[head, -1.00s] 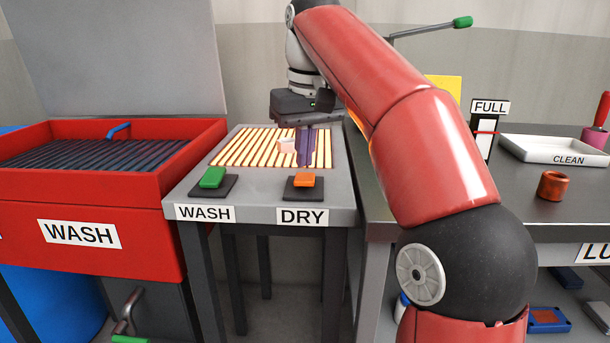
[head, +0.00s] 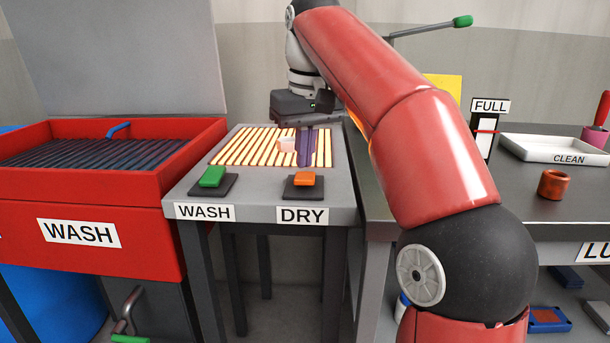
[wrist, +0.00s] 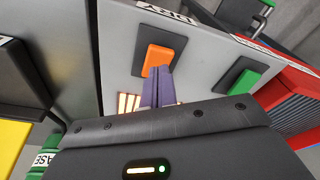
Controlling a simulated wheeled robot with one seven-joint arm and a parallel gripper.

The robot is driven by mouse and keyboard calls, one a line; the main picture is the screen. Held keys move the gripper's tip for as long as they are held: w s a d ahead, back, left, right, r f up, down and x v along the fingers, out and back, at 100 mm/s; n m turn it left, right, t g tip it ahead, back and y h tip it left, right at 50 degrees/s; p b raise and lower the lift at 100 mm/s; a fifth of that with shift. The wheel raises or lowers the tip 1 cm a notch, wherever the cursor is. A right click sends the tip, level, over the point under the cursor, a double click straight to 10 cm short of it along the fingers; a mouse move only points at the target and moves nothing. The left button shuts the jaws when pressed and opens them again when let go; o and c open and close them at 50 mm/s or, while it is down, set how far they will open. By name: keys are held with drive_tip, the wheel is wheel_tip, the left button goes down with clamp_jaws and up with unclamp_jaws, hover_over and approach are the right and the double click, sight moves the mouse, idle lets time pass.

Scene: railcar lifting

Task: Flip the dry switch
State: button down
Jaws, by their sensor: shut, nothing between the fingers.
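The dry switch is an orange rocker (head: 304,179) on a dark base at the front right of the grey table, above the DRY label (head: 302,216). It also shows in the wrist view (wrist: 156,58). My gripper (head: 306,163) has purple fingers, which hang over the glowing slatted grate just behind the switch. In the wrist view the fingers (wrist: 157,75) are together and empty, and their tips overlap the lower edge of the orange rocker. I cannot tell whether they touch it.
A green switch (head: 212,177) above the WASH label stands to the left. The red wash basin (head: 200,150) is on the left, and a dark bench (head: 510,200) on the right.

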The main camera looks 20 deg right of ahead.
sight(306, 180)
drive_tip(key=shift+f+b, duration=0.85)
drive_tip(key=shift+f, duration=0.3)
idle(0.4)
wheel_tip(306, 180, up, 3)
drive_tip(key=p, duration=0.3)
drive_tip(key=shift+r, duration=2.05)
drive_tip(key=s+f+m+t, duration=0.1)
drive_tip(key=s+f+t, duration=0.1)
drive_tip(key=s+f, duration=0.8)
drive_tip(key=s+d+f+m+t, duration=0.1)
drive_tip(key=s+f, duration=1)
drive_tip(key=f, duration=0.6)
drive_tip(key=shift+s+f+t, duration=0.25)
drive_tip(key=shift+f+t, duration=0.05)
drive_tip(key=shift+t, duration=0.1)
